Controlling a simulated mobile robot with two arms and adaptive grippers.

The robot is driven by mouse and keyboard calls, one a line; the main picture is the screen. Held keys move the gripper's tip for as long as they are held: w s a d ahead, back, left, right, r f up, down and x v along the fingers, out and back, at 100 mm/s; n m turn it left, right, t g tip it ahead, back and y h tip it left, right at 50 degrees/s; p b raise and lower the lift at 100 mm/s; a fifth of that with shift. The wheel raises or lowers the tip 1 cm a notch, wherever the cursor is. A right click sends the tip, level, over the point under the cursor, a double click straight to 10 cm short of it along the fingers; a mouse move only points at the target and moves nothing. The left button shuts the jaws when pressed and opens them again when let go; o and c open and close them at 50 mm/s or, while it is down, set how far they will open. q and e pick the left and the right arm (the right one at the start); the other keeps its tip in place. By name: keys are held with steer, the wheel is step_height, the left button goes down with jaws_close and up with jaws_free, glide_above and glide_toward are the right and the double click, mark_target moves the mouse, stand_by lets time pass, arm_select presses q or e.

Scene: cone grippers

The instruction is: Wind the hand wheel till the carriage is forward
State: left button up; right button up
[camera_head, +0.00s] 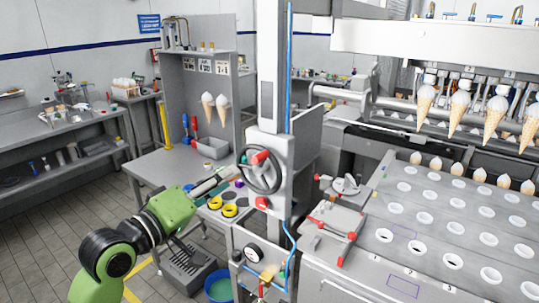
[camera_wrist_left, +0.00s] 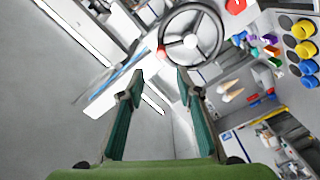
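The hand wheel (camera_head: 264,177) has a black rim and a red knob (camera_head: 260,157). It is mounted on a pale upright column. In the left wrist view the wheel (camera_wrist_left: 191,41) is beyond the fingertips, with its red knob (camera_wrist_left: 162,51) at the rim. My left gripper (camera_head: 229,175) comes in from the left, close to the wheel's left side. In the left wrist view its dark green fingers (camera_wrist_left: 158,88) are spread with nothing between them. They look apart from the wheel. I cannot tell which machine part is the carriage. My right gripper is out of view.
A red button (camera_head: 262,203) is below the wheel. On the right, cones (camera_head: 425,103) hang above a perforated plate (camera_head: 450,215). A blue bucket (camera_head: 219,287) stands below.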

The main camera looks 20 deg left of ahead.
mark_target(254, 160)
arm_select(q)
steer(key=p+x, duration=0.4)
steer(key=x, duration=0.8)
steer(key=shift+a, duration=0.15)
steer(key=shift+x, duration=0.8)
steer(key=shift+f, duration=0.1)
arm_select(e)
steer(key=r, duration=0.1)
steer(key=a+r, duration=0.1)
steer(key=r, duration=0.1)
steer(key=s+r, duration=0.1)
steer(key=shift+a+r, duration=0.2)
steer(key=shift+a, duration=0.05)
